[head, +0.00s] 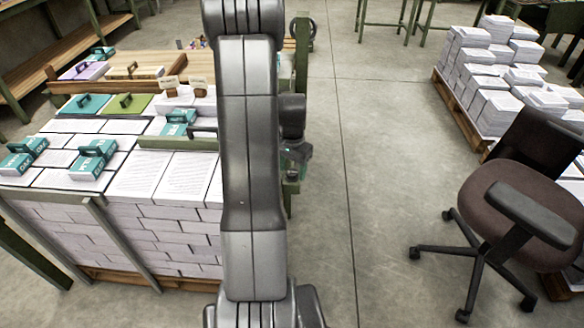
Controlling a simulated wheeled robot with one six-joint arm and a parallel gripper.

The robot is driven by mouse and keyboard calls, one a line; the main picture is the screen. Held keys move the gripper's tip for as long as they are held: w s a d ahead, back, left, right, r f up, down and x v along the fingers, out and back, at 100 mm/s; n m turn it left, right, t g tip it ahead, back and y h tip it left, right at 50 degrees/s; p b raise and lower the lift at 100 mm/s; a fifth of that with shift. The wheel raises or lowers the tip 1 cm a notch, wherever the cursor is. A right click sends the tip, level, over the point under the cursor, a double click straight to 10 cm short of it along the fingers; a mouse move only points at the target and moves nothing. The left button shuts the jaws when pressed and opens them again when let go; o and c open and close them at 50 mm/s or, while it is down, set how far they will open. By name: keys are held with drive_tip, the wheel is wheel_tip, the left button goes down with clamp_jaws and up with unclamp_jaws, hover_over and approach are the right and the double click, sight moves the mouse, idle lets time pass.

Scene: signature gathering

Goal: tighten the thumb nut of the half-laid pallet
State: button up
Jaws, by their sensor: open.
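A large pallet stack of white paper blocks (165,215) stands at the left on a wooden base. Slanting grey-green bars cross its near side. A second pallet (466,130) with uneven stacks of paper stands at the far right. I cannot tell for sure which is the half-laid one. My gripper (296,172) is open, to the right of the left stack, beside a green post (291,198). My arm hides part of the stack's right side. I cannot make out the thumb nut; it may be hidden or too small.
Teal blocks with dark handles (94,160) lie on the left stack. A green bar (168,143) crosses its top. Behind are a wooden-topped bench (190,64) and shelving. An office chair (515,205) stands at the right. The concrete floor (375,190) between is clear.

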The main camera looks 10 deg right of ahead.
sight(292, 172)
wheel_tip(292, 172, up, 14)
drive_tip(key=p, duration=0.1)
drive_tip(key=shift+f, duration=0.2)
idle(0.3)
wheel_tip(292, 172, down, 14)
drive_tip(key=shift+r+b, duration=0.1)
drive_tip(key=shift+b, duration=0.4)
drive_tip(key=shift+r, duration=0.15)
